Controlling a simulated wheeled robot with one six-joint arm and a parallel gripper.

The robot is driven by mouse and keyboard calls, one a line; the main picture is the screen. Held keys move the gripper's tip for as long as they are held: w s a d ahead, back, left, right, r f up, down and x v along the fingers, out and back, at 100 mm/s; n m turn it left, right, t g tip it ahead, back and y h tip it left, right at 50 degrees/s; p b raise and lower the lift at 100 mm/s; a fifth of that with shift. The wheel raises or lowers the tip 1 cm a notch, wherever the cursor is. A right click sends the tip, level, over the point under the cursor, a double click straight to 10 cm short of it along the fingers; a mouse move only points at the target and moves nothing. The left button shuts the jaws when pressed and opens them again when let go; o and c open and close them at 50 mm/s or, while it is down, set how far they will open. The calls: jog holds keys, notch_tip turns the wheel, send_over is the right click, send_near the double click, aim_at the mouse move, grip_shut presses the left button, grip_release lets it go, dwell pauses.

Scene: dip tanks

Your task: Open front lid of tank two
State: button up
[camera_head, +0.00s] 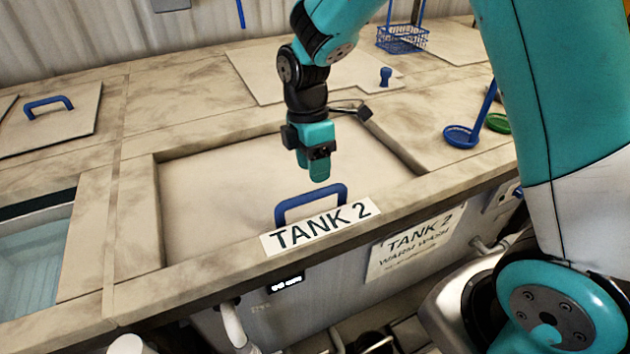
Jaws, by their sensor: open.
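The front lid of tank two (215,195) is a pale panel set in a recessed frame in the counter, and it lies shut. Its blue bar handle (311,197) stands near the front edge, just behind the white TANK 2 label (320,227). My gripper (318,172) points down above the lid, a little behind and above the handle. It is open and holds nothing, and it looks apart from the handle. Part of the lid's back right is hidden behind my gripper and wrist.
An open tank with water (35,255) is at the left. Another lid with a blue handle (48,104) lies at the back left. A back lid with a blue knob (386,76), a blue ladle (462,136), a green round item (498,123) and a blue basket (402,39) are at the right.

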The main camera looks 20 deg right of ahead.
aim_at(315, 191)
jog(key=shift+s+f+p, duration=0.15)
jog(key=shift+s+f, duration=0.05)
jog(key=shift+f, duration=0.7)
jog(key=shift+s+f+p, duration=0.15)
jog(key=shift+f+p, duration=0.05)
jog(key=shift+f, duration=0.7)
jog(key=shift+s+f+p, duration=0.15)
jog(key=shift+s+f, duration=0.05)
jog(key=shift+f, duration=0.7)
grip_shut()
